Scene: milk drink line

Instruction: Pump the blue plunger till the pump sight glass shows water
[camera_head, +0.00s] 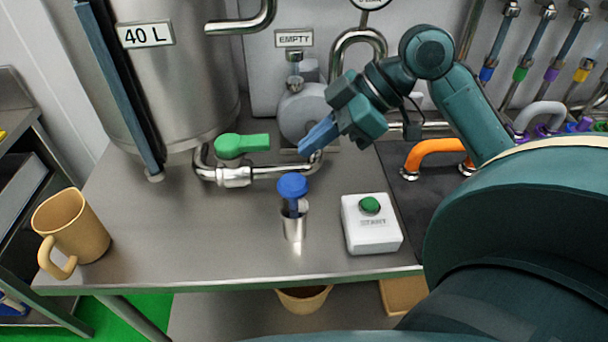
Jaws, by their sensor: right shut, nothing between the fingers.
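The blue plunger (292,186) is a round blue knob on top of a short steel cylinder (294,225) standing on the steel table. The pump (302,111) is a grey rounded body behind it. Above the pump, a small glass-like fitting (294,70) sits under a sign reading EMPTY (294,39). I cannot make out any water in it. My right gripper (308,146) is shut and empty, its blue fingers pointing down left, above and behind the plunger and apart from it. My left gripper is not in view.
A green-handled valve (241,145) sits on the pipe left of the plunger. A white START box (370,224) stands to the right. A tan mug (72,231) is at the left table edge. A large 40 L tank (180,75) stands behind. An orange pipe (434,151) is at right.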

